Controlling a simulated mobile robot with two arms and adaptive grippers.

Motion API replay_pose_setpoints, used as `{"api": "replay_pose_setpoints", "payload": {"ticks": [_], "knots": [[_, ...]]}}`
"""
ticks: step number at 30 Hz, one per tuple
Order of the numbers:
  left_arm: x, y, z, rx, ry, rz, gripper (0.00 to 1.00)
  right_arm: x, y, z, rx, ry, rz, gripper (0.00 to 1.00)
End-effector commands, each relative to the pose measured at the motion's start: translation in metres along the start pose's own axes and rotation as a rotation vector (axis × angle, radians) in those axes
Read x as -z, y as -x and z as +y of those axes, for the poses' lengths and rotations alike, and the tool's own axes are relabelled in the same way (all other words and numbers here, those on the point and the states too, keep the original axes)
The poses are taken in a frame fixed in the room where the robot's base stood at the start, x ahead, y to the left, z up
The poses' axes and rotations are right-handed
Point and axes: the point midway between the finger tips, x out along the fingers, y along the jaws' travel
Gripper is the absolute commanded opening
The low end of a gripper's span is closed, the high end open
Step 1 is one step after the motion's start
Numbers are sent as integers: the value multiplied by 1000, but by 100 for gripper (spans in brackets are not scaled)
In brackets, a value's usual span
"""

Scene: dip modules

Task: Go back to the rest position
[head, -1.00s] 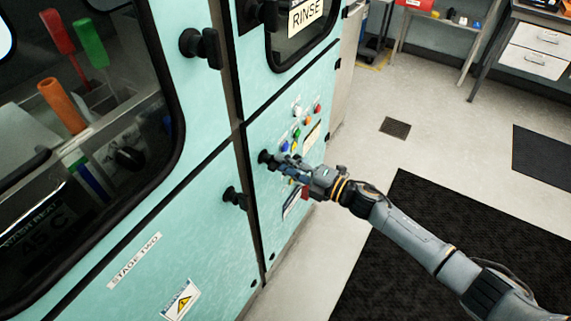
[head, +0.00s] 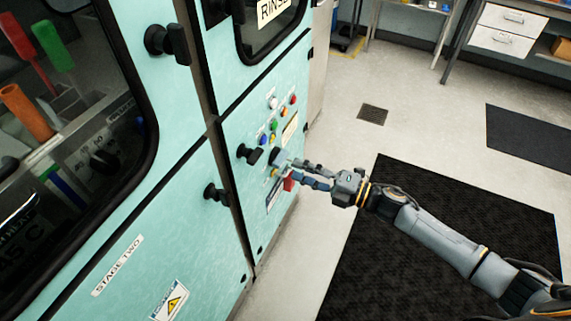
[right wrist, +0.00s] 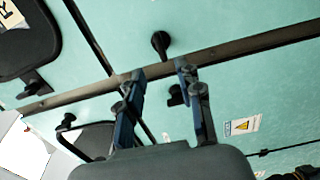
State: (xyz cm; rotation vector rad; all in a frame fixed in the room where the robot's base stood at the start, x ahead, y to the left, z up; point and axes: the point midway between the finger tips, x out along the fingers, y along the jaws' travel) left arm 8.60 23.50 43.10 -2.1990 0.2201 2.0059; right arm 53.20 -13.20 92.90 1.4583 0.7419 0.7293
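My right gripper (head: 290,168) is in front of the teal machine's control panel, just right of a black handle (head: 250,153). In the right wrist view its two fingers (right wrist: 158,72) stand apart with nothing between them. Behind them are the teal machine front (right wrist: 235,75) and a black knob (right wrist: 161,43). In the head view the fingers overlap the lower part of the panel; whether they touch it is hard to tell. My left gripper is not in view.
Coloured buttons (head: 274,125) sit on the panel above the gripper. Another black handle (head: 215,193) is at lower left. A dark mat (head: 400,260) lies on the floor under my right arm. Open floor (head: 430,130) and a bench with white drawers (head: 508,20) are beyond.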

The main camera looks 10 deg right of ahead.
Motion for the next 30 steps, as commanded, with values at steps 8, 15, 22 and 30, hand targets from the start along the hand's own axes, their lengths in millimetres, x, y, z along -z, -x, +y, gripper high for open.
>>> {"api": "replay_pose_setpoints", "payload": {"ticks": [8, 15, 22, 30], "knots": [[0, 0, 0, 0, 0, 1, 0, 0, 13, 0, 0, 0, 1, 36], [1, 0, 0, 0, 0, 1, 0, 0, 13, 0, -1, 0, 1, 36], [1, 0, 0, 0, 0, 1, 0, -2, 13, -4, 3, -14, -13, 36], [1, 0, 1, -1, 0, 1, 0, -50, 50, -124, 105, -401, -375, 36]]}}
